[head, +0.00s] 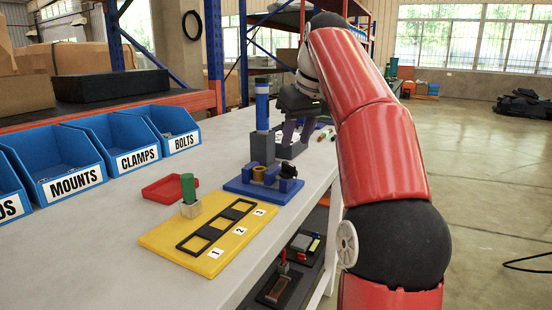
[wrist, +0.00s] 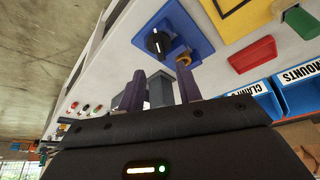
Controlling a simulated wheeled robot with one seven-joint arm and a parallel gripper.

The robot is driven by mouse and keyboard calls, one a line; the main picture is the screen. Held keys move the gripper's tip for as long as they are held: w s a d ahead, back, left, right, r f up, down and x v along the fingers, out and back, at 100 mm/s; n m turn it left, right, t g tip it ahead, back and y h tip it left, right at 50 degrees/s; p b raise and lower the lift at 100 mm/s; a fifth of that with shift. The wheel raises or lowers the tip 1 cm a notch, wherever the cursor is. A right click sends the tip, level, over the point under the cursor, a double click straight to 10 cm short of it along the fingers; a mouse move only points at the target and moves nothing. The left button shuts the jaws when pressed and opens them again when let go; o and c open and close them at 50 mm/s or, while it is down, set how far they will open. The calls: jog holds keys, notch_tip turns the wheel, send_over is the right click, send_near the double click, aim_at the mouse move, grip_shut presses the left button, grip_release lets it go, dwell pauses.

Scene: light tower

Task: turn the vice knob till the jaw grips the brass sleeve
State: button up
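The blue vice (head: 245,186) stands on the bench behind the yellow board. Its black knob (head: 288,170) is on the right side, and it also shows in the wrist view (wrist: 158,42) with a pale mark. The brass sleeve (head: 258,174) sits upright among the vice's blue blocks. In the wrist view the sleeve (wrist: 184,60) is partly covered by a finger. My gripper (head: 294,138) is behind and above the vice, apart from the knob. Its two purple fingers (wrist: 160,95) are spread. A grey block (wrist: 160,88) shows between them; I cannot tell whether they touch it.
A blue banded cylinder (head: 262,108) stands on a grey block behind the vice. The yellow board (head: 165,238) carries a black frame and a green peg (head: 188,188). A red tray (head: 170,188) and blue bins (head: 75,178) lie left. Bare bench lies in front of the bins.

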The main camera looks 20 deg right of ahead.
aim_at(289, 164)
jog(key=b+x, duration=0.2)
jog(key=x, duration=0.5)
jog(key=shift+f, duration=0.1)
jog(key=shift+c, duration=0.3)
grip_shut()
